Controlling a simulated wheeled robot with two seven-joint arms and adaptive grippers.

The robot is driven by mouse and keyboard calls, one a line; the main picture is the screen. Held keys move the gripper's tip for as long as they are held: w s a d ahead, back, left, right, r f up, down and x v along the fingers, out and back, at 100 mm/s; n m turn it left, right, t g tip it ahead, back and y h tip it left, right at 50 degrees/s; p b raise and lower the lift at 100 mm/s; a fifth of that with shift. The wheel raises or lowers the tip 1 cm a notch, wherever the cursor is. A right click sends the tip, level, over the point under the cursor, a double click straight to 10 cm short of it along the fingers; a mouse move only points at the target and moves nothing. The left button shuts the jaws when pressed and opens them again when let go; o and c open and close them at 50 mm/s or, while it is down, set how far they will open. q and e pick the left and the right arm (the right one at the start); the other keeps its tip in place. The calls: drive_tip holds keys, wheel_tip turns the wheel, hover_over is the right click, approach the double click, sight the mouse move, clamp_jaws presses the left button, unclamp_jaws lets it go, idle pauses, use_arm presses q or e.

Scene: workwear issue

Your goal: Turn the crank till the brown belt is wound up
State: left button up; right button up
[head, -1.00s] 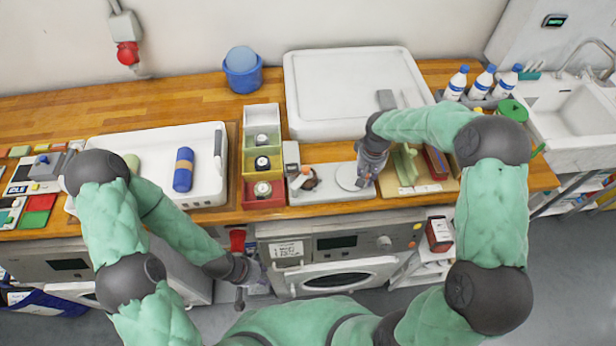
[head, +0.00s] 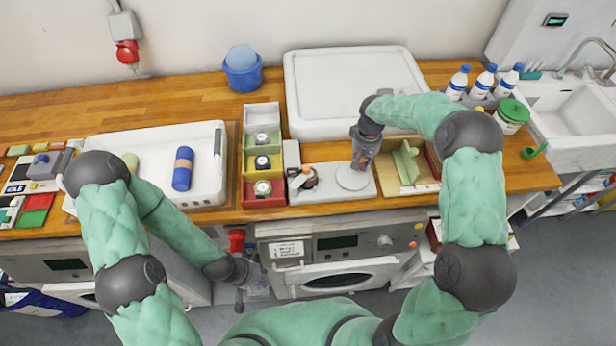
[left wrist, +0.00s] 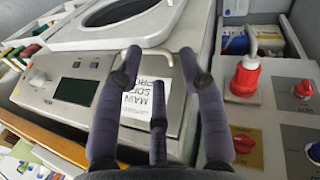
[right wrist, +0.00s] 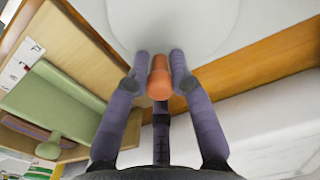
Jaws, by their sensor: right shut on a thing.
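The winder is a pale base plate (head: 332,192) on the counter with a round crank disc (head: 352,178) at its right. A small dark brown coil with an orange part, seemingly the brown belt (head: 309,181), sits at its left end; how much is wound is too small to tell. My right gripper (head: 358,166) stands over the disc's far side. In the right wrist view it is shut on the orange crank knob (right wrist: 159,80), and the belt is out of view. My left gripper (head: 250,276) hangs before the counter; its fingers (left wrist: 163,62) are apart and empty.
A large white lid (head: 350,75) lies behind. The machine front (head: 345,243) is near my left gripper.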

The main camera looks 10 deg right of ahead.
sight(341, 169)
drive_tip(key=shift+o, duration=0.2)
drive_tip(key=shift+w+a+r, duration=0.3)
drive_tip(key=shift+w+a, duration=0.25)
drive_tip(key=shift+w, duration=0.3)
drive_tip(key=shift+o, duration=0.2)
drive_tip(key=shift+w+a+r, duration=0.1)
drive_tip(key=shift+w+a, duration=0.05)
drive_tip(key=shift+a, duration=0.35)
drive_tip(key=shift+w+a+r, duration=0.1)
drive_tip(key=shift+w+a, duration=0.05)
drive_tip(key=shift+a, duration=0.35)
drive_tip(key=shift+s+a+f, duration=0.1)
drive_tip(key=shift+s+a, duration=0.1)
drive_tip(key=shift+a, duration=0.35)
drive_tip(key=shift+s+a, duration=0.2)
drive_tip(key=shift+a, duration=0.3)
drive_tip(key=shift+s+a+f+b, duration=0.3)
drive_tip(key=shift+s+a, duration=0.35)
drive_tip(key=shift+a, duration=0.1)
drive_tip(key=shift+c, duration=0.3)
drive_tip(key=o, duration=0.6)
drive_tip(key=shift+o, duration=0.5)
drive_tip(key=shift+w+a, duration=0.1)
drive_tip(key=shift+r, duration=0.15)
